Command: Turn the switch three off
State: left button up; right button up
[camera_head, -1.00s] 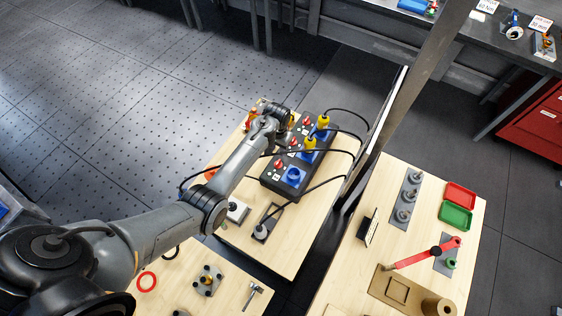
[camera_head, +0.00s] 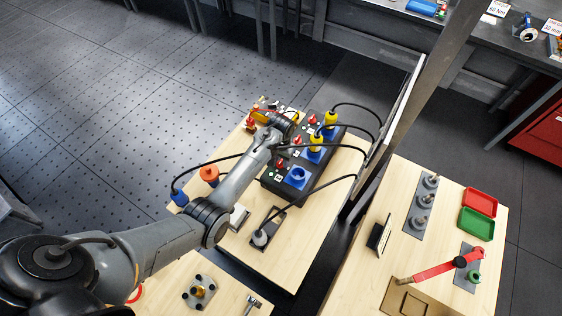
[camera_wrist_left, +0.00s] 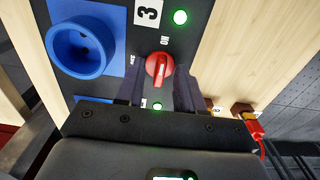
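In the left wrist view, the red rotary switch (camera_wrist_left: 159,68) stands by a white label marked 3 (camera_wrist_left: 148,12) on a black panel. Its pointer looks turned towards the ON mark (camera_wrist_left: 164,40). The OFF mark (camera_wrist_left: 133,58) is to its left. Green lamps (camera_wrist_left: 180,17) glow above and below it. My left gripper (camera_wrist_left: 159,78) is open, with one dark finger on each side of the knob. I cannot tell whether they touch it. In the head view the black power box (camera_head: 270,186) lies beside my left arm, whose wrist hides the gripper. My right gripper is out of view.
An empty blue socket (camera_wrist_left: 80,47) is beside the switch; it also shows in the head view (camera_head: 297,177). Yellow plugs (camera_head: 316,142) with black cables stand in the other sockets. An orange part (camera_head: 209,173) lies left of my arm. A dark upright post stands right of the box.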

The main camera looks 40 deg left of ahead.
pick_arm(q)
grip_shut()
